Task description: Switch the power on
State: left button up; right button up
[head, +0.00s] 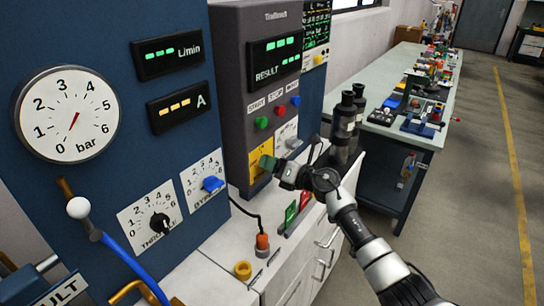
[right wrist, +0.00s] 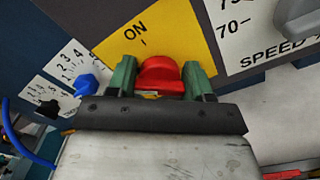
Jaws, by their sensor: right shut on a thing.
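The power switch is a red rotary knob (right wrist: 160,75) on a yellow plate (right wrist: 190,32) marked "ON" in the right wrist view. In the head view the yellow plate (head: 254,175) sits low on the grey control box (head: 235,95), below the buttons. My right gripper (head: 270,163) is at this plate. Its green fingers stand on both sides of the red knob, shut on it. In the head view the knob is hidden behind the fingers. The displays on the box are lit green. My left gripper is not in view.
Left of the box, a blue panel carries a bar gauge (head: 67,115), a throttle knob (head: 159,222) and a blue bypass knob (head: 211,184). A speed dial (head: 285,139) is close to the right gripper. A bench (head: 420,135) with parts stands behind my right arm; the floor at right is clear.

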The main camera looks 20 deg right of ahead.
jog(key=m+p, duration=0.3)
jog(key=m, duration=0.2)
jog(key=shift+d+m+p, duration=0.1)
jog(key=shift+m+p, duration=0.2)
jog(key=shift+p, duration=0.05)
jog(key=m+p, duration=0.2)
jog(key=m, duration=0.2)
jog(key=shift+f+m, duration=0.15)
jog(key=shift+m, duration=0.15)
jog(key=o, duration=0.9)
jog(key=shift+o, duration=0.2)
jog(key=shift+d, duration=0.1)
jog(key=b+v, duration=0.1)
jog(key=v, duration=0.9)
jog(key=shift+s+d, duration=0.2)
jog(key=shift+s, duration=0.05)
